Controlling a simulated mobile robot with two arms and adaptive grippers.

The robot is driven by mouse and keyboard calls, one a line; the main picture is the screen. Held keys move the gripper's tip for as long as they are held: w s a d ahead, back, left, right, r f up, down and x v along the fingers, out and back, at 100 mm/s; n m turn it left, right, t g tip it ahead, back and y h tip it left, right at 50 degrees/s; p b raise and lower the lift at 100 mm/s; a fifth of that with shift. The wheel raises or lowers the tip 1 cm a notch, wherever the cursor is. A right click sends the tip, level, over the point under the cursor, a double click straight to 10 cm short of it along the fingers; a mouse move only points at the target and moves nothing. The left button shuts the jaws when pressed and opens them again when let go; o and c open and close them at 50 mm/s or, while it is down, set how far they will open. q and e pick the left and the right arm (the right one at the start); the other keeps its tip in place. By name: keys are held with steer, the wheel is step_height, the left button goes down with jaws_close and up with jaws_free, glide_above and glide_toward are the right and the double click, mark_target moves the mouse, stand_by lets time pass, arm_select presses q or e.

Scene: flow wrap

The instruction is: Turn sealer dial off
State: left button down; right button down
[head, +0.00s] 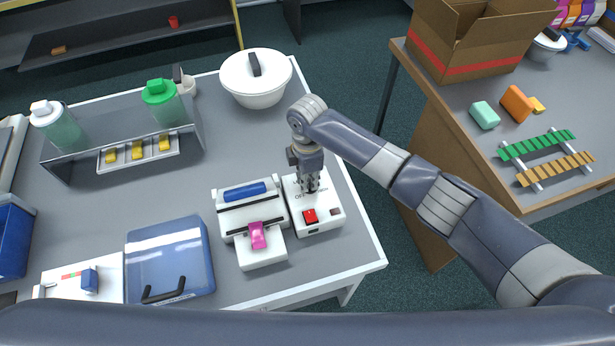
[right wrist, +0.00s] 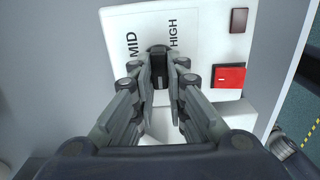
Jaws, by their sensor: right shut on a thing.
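The sealer's white control box (head: 327,223) stands near the right edge of the grey table in the head view. My right gripper (head: 310,188) reaches down onto its top from above. In the right wrist view the fingers (right wrist: 165,78) are shut on the black dial (right wrist: 183,72), which they largely cover. The words MID and HIGH show on the white panel (right wrist: 120,22) beyond the fingers. Part of the word OFF shows in the head view. The dial's exact pointing is hidden. A red switch (head: 310,216) sits on the box near the dial. My left gripper is out of view.
A white machine with a blue roller (head: 245,191) and a pink item (head: 258,235) stands just left of the box. A white lidded pot (head: 256,90) is behind. A blue clear lid with a black handle (head: 170,255) lies left. A second table is at right.

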mark_target(309, 183)
steer(key=n, duration=0.6)
steer(key=shift+d+r, duration=0.1)
stand_by(0.6)
steer(key=c, duration=1.6)
jaws_free()
steer(key=shift+s, duration=0.1)
step_height(309, 183, up, 12)
steer(key=shift+s, duration=0.1)
